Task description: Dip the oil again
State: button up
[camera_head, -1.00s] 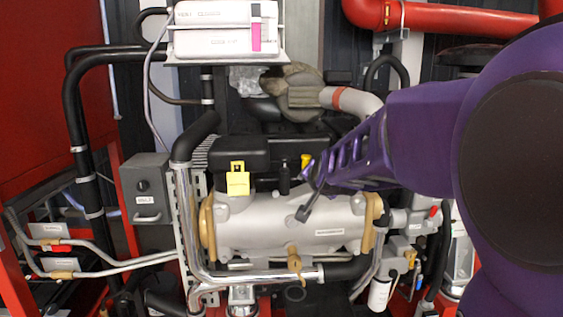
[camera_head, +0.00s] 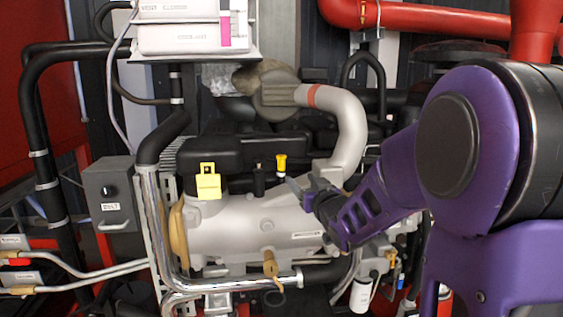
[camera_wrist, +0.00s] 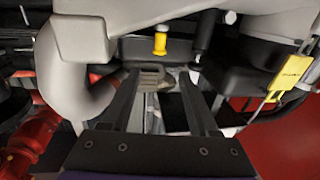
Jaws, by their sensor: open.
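The dipstick's yellow handle (camera_head: 282,163) stands upright on the grey engine (camera_head: 250,222), in front of the black cover. It also shows in the wrist view (camera_wrist: 160,42), beyond my fingertips and roughly midway between them. My gripper (camera_head: 300,190) is open, its fingers just right of and below the handle in the head view, apart from it as far as I can see. In the wrist view, my gripper (camera_wrist: 157,78) has nothing held between its fingers. Most of the dipstick below the handle is hidden in the engine.
A yellow tagged cap (camera_head: 208,182) sits left of the handle. A thick grey pipe (camera_head: 350,130) curves down close on the right. A small black post (camera_head: 258,180) stands between cap and handle. A white coolant tank (camera_head: 190,38) is above left.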

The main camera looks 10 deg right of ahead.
aim_at(283, 161)
jog(key=w+a, duration=0.1)
jog(key=w, duration=1)
jog(key=w+a+p, duration=0.1)
jog(key=w, duration=0.5)
jog(key=shift+a, duration=0.35)
jog(key=shift+s, duration=0.1)
grip_shut()
dwell(0.4)
